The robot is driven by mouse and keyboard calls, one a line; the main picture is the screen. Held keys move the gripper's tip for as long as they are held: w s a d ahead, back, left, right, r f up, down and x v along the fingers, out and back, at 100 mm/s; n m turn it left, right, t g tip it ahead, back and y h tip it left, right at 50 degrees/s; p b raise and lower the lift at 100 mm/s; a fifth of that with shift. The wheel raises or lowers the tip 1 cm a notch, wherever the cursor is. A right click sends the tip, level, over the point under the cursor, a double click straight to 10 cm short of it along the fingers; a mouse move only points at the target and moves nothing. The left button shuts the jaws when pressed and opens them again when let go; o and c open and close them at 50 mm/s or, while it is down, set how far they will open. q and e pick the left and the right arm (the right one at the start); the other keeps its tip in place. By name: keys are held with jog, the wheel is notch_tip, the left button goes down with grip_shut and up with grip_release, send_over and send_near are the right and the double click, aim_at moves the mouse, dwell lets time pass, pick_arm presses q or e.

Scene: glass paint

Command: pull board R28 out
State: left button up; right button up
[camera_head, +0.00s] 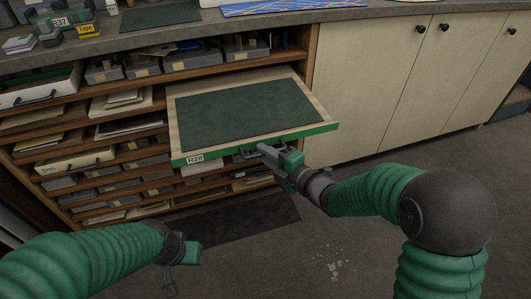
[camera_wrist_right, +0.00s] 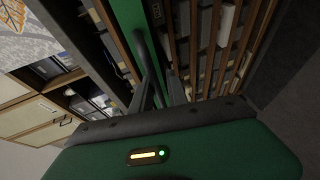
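Board R28 (camera_head: 250,112) extends well out of the shelf unit, with a dark green mat on a pale wooden surface. Its green front edge bears the label R28 and a dark bar handle (camera_head: 245,153). The green edge and handle (camera_wrist_right: 148,55) also show in the right wrist view. My right gripper (camera_head: 264,149) is at the handle, and its two fingers (camera_wrist_right: 160,92) look closed around the bar, partly hiding it. My left gripper (camera_head: 178,277) hangs low at the left front, away from the board, with its fingers too unclear to judge.
The shelf unit (camera_head: 130,155) holds several trays, papers and grey boxes. A worktop (camera_head: 225,27) with tools and tape lies above the board. Cream cabinet doors (camera_head: 370,80) stand to the right. A dark mat (camera_head: 240,222) lies on the floor below, and the floor in front is mostly clear.

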jog(key=shift+o, duration=1)
jog(key=shift+w, duration=0.15)
jog(key=shift+r, duration=0.1)
jog(key=shift+d+r, duration=0.1)
jog(key=p+v, duration=0.6)
jog(key=v, duration=1)
jog(key=shift+s+d, duration=0.2)
jog(key=shift+s, duration=0.15)
